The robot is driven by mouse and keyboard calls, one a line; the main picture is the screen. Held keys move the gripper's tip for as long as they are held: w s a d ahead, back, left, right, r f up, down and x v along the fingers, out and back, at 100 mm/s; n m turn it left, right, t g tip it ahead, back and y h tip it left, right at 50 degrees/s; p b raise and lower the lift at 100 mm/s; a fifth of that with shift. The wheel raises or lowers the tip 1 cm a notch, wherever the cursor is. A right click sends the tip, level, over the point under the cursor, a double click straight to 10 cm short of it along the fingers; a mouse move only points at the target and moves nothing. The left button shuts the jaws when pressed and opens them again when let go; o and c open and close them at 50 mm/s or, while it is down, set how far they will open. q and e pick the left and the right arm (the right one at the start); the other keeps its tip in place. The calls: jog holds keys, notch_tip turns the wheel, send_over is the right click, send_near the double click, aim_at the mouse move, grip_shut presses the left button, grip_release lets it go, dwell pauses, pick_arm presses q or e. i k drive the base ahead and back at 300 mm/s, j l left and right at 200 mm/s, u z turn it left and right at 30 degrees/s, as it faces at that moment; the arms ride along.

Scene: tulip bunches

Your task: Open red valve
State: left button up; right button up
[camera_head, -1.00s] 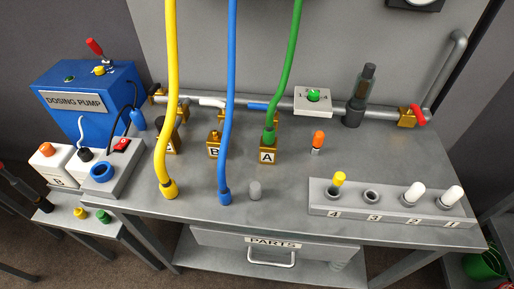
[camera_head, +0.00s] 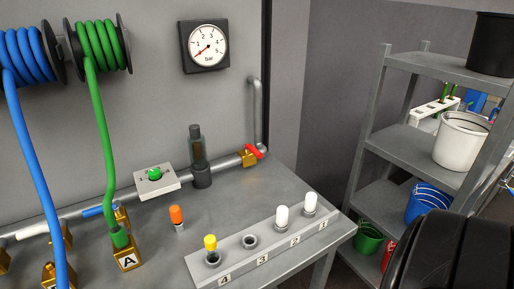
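The red valve handle (camera_head: 255,151) sits on a brass valve body (camera_head: 249,159) at the right end of the grey pipe, at the table's back right corner. The handle looks slanted across the pipe's line. A bent grey pipe (camera_head: 256,105) rises along the wall just behind it. Nothing touches the handle. Neither of my grippers shows. A large dark rounded part at the lower right looks like one of my arm links.
A pressure gauge (camera_head: 207,46) hangs above, its needle at the low end. A dark cylinder (camera_head: 200,160) and a green-button box (camera_head: 156,178) stand left of the valve. A numbered block (camera_head: 275,240) lies in front. Shelves (camera_head: 400,145) with buckets stand right.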

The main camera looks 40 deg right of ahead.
aim_at(248, 147)
jog(key=z, duration=1.65)
